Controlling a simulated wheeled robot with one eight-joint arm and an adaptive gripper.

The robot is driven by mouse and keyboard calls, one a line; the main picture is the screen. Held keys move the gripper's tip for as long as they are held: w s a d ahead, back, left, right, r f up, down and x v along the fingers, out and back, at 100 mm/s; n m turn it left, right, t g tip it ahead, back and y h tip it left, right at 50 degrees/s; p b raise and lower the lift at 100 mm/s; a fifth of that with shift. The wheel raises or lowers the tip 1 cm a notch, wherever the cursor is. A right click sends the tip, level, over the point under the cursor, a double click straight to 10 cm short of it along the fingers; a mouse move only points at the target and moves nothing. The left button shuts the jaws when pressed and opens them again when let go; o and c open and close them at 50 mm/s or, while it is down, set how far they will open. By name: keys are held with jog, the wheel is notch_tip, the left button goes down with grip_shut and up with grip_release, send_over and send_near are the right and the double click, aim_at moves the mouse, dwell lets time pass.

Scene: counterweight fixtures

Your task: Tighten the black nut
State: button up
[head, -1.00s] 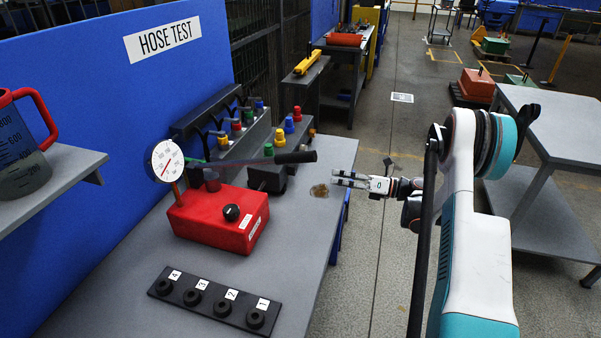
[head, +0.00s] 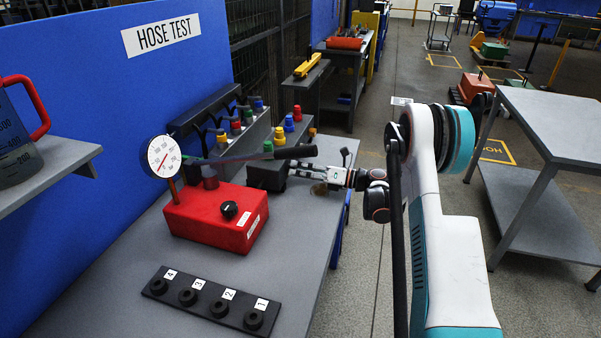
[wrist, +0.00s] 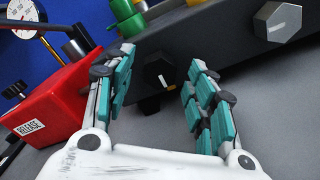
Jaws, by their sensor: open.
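The black nut (wrist: 158,73) shows in the wrist view as a dark hexagonal head with a small white mark, on the face of a dark block (wrist: 225,48). My gripper (wrist: 161,58) is open, its teal-padded fingers on either side of the nut in the picture. I see no contact, and the exact depth gap cannot be told. In the head view my gripper (head: 297,169) is beside the dark block (head: 268,176) at the right of the red pump box (head: 213,212). The nut cannot be made out there.
A dark lever (head: 260,156) passes above the block. The red box stands close at left. A numbered black rack (head: 207,299) lies in front.

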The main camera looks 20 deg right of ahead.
jog(key=c, duration=1.1)
jog(key=shift+o, duration=0.2)
jog(key=shift+m, duration=0.4)
jog(key=m+b, duration=0.1)
jog(key=m, duration=0.2)
jog(key=shift+m, duration=0.3)
jog(key=m, duration=0.4)
jog(key=shift+m+b, duration=0.3)
jog(key=shift+b, duration=0.05)
jog(key=m, duration=0.4)
jog(key=shift+b, duration=0.3)
jog(key=shift+m, duration=2.5)
